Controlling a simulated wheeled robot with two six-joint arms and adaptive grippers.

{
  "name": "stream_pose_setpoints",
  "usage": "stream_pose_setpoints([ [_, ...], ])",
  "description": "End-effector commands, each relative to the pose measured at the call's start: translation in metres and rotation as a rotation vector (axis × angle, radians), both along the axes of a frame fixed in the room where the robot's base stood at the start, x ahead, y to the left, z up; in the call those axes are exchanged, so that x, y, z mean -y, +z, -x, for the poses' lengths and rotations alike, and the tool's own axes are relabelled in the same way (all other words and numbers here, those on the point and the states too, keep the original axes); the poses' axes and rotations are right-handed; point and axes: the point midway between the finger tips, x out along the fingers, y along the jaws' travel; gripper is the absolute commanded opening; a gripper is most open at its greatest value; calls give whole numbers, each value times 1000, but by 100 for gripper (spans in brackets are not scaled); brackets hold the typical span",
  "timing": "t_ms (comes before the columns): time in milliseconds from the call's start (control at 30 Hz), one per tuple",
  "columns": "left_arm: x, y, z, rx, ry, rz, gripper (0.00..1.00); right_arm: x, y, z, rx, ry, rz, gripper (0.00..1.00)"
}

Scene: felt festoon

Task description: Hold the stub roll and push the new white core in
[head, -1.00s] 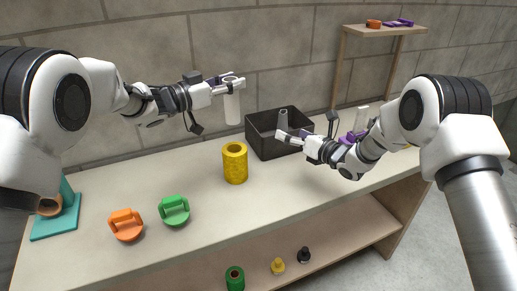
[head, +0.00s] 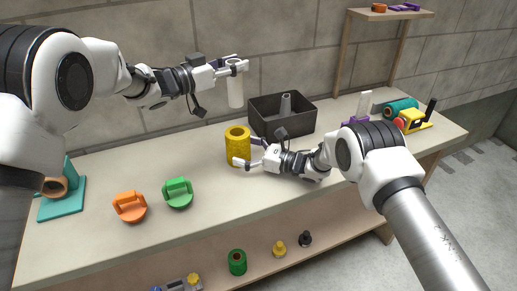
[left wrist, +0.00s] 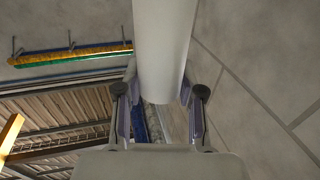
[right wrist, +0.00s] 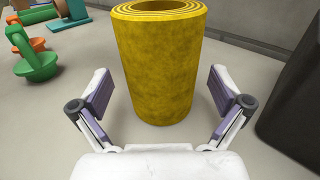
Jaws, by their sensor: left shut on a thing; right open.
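The yellow felt roll (head: 238,148) stands upright on the table with its hollow end up. My right gripper (head: 244,152) is open at the roll's right side, low down. In the right wrist view the roll (right wrist: 160,65) stands between the two spread fingers (right wrist: 160,108), with a gap on each side. My left gripper (head: 233,70) is shut on the white core (head: 235,90) and holds it upright in the air, above and behind the roll. The core (left wrist: 165,40) also shows between the fingers in the left wrist view.
A black bin (head: 258,118) with a grey core (head: 286,104) in it stands behind the roll. A green handled disc (head: 177,193), an orange one (head: 130,207) and a teal stand (head: 65,205) are to the left. The table front is clear.

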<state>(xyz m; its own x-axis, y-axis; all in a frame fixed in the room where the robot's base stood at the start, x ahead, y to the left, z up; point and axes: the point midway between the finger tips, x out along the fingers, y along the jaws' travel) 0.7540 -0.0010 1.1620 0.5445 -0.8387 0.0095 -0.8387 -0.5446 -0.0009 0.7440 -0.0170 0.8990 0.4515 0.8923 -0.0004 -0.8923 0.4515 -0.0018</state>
Motion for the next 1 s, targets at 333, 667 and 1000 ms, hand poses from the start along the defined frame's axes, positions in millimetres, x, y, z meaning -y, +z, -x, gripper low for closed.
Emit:
stream_pose_setpoints([
  [333, 0, 0, 0, 0, 0, 0, 3, -18, 0, -10, -2, -2, -1, 100],
  [667, 0, 0, 0, 0, 0, 0, 3, -18, 0, -10, -2, -2, -1, 26],
  [1000, 0, 0, 0, 0, 0, 0, 3, -18, 1, -10, -2, -2, -1, 26],
])
